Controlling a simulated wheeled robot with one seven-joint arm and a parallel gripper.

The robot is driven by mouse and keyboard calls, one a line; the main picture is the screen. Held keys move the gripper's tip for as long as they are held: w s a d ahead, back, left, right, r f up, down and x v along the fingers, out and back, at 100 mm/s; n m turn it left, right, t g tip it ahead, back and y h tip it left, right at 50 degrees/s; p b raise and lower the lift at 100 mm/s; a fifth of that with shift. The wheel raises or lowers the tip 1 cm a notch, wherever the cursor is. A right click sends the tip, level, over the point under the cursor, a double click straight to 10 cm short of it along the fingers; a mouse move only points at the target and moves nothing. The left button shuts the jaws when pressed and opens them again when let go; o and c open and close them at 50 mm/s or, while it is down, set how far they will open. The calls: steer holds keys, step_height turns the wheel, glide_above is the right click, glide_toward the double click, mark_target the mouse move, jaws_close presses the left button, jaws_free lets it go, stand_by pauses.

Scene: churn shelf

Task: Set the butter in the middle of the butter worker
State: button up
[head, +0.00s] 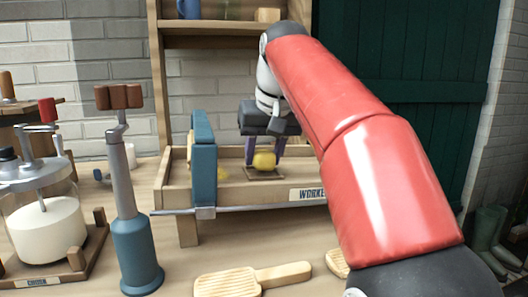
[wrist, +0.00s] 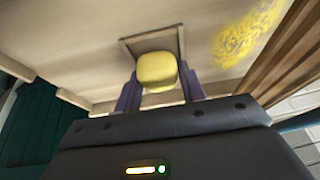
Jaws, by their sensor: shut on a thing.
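The butter (head: 264,161) is a small yellow block between the purple fingers of my gripper (head: 265,150). My gripper is shut on it and points down into the butter worker (head: 240,195), a wooden tray labelled "WORKER". The butter is over a small square frame (head: 262,174) on the tray floor; I cannot tell whether it touches it. In the wrist view the butter (wrist: 156,70) sits between the fingertips, in front of the square frame (wrist: 150,43). My red arm hides the worker's right end.
A blue upright part (head: 203,160) with a metal rod stands across the worker's left part. Yellow crumbs (wrist: 247,32) lie on the tray floor. A blue-based handled tool (head: 135,240), a glass churn (head: 45,215) and a ridged paddle (head: 228,284) stand or lie nearby.

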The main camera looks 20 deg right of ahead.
steer(key=shift+f, duration=0.45)
steer(key=shift+r, duration=0.1)
stand_by(0.4)
steer(key=o, duration=1.1)
steer(key=shift+c, duration=0.2)
steer(key=c, duration=0.4)
steer(key=shift+p+v, duration=1)
steer(key=shift+v, duration=2.05)
